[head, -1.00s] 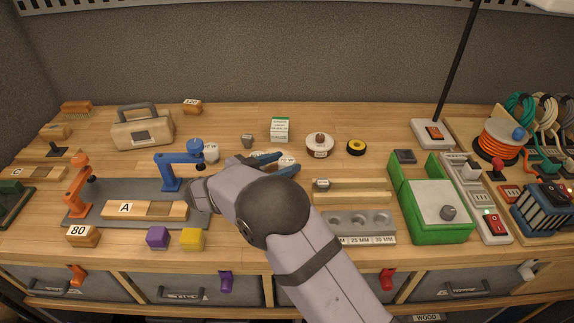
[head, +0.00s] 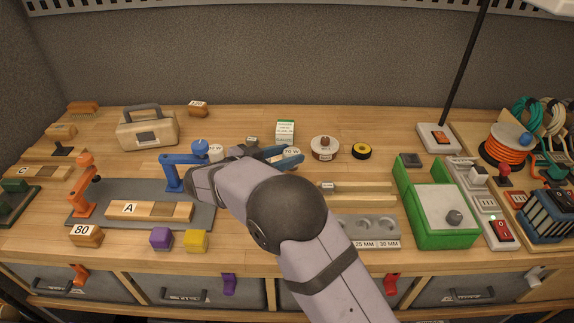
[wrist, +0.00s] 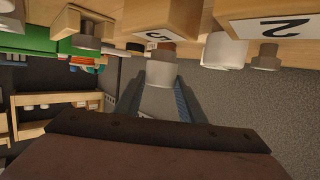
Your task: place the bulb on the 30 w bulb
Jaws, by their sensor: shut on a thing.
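My gripper (head: 283,157), with blue fingers, is shut on a pale bulb (wrist: 160,74) at the back middle of the bench. In the wrist view the bulb sits between the fingers, with a brownish end pointing away from my palm. In the head view a white piece with a label ending in W (head: 292,153) shows at the fingers; I cannot tell whether it is the held bulb or one behind. Another white piece marked with a W label (head: 215,152) stands left, beside the blue clamp. I cannot read 30 W on anything. My arm hides the bench below.
A small grey piece (head: 252,141) and a green-white box (head: 285,131) stand just behind my gripper. A spool (head: 324,147) and a yellow-black roll (head: 361,151) are to the right. The blue clamp (head: 178,172) is close on the left. A green box (head: 445,215) stands further right.

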